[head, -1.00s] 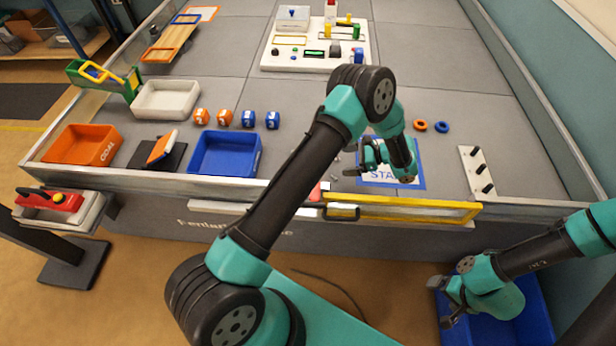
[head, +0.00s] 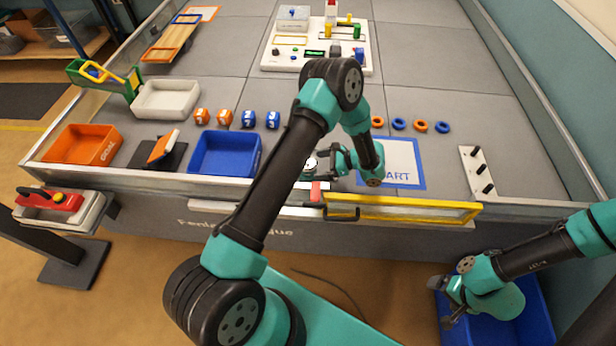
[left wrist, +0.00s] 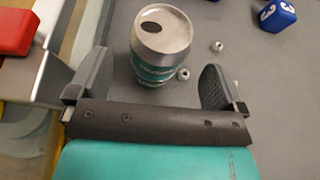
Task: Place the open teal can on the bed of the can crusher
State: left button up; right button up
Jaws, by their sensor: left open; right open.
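The teal can (left wrist: 163,52) stands upright in the left wrist view, with a silver lid, a dark opening in it and a teal label. In the head view only its pale top (head: 310,161) shows clearly, left of my left gripper (head: 328,163). In the wrist view that gripper (left wrist: 153,84) is open, with the can ahead of and between its fingers, not clasped. A red part (left wrist: 16,32) on grey metal, possibly the can crusher, lies left of the can; its bed cannot be made out. My right gripper (head: 447,302) is open at the blue bin.
Small metal nuts (left wrist: 183,74) lie beside the can. A blue tray (head: 226,172) and numbered cubes (head: 248,119) are to the left. A yellow-framed panel (head: 402,208) stands along the front edge. The START mat (head: 405,155) is bare where it shows.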

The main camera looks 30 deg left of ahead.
pick_arm(q)
jog(key=shift+x, duration=2.55)
jog(key=shift+s+r, duration=0.1)
jog(key=shift+r, duration=0.05)
jog(key=c, duration=1.3)
jog(key=shift+r, duration=5)
